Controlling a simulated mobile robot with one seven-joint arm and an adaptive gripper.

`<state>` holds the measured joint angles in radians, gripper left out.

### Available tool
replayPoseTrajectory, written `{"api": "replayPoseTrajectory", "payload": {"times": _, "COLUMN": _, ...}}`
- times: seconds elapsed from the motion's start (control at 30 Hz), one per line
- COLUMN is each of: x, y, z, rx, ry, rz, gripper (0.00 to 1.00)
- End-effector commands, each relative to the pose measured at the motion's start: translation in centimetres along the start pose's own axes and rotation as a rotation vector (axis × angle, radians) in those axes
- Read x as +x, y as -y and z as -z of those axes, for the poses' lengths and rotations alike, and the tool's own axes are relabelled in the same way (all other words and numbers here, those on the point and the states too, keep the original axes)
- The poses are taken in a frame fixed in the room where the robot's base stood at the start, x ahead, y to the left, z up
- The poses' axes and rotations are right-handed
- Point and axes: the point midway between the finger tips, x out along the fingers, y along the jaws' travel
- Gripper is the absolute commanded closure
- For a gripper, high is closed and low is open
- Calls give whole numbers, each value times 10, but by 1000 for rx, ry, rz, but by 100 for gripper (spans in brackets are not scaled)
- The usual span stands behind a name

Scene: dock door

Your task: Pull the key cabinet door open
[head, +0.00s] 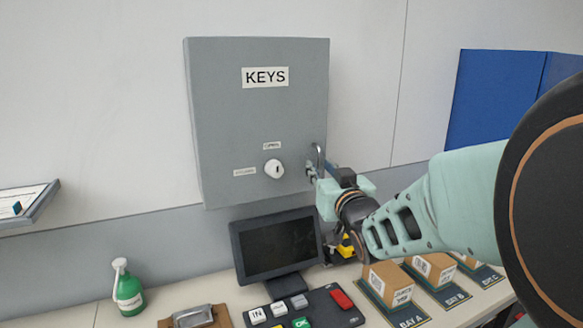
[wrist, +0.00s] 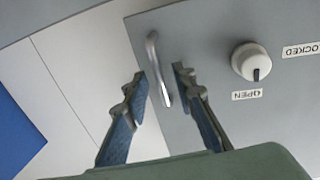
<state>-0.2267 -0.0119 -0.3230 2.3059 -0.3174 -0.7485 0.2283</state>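The grey key cabinet (head: 225,120) hangs on the wall, marked KEYS, and its door looks closed. Its metal bar handle (wrist: 158,70) is near the door's edge; in the head view my gripper partly hides it. My gripper (wrist: 161,74) is open, with one finger on each side of the handle and visible gaps to it. In the head view my gripper (head: 315,172) is at the door's lower right. The white knob (head: 273,168) sits left of the handle; in the wrist view its dark mark is on the side towards the OPEN label (wrist: 246,95).
A dark monitor (head: 278,245) stands on the counter below the cabinet. A green spray bottle (head: 128,290), a button panel (head: 310,308) and cardboard boxes (head: 390,283) are on the counter. A blue panel (head: 490,100) is at the right.

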Motion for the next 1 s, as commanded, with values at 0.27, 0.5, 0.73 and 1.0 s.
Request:
{"api": "replayPoseTrajectory", "payload": {"times": 0.27, "x": 0, "y": 0, "z": 0, "rx": 0, "ry": 0, "rz": 0, "gripper": 98}}
{"api": "replayPoseTrajectory", "payload": {"times": 0.5, "x": 0, "y": 0, "z": 0, "rx": 0, "ry": 0, "rz": 0, "gripper": 100}}
{"api": "replayPoseTrajectory", "payload": {"times": 0.73, "x": 0, "y": 0, "z": 0, "rx": 0, "ry": -1, "rz": 0, "gripper": 100}}
{"api": "replayPoseTrajectory", "payload": {"times": 1.0, "x": 4, "y": 0, "z": -1, "rx": -1, "ry": -1, "rz": 8, "gripper": 100}}
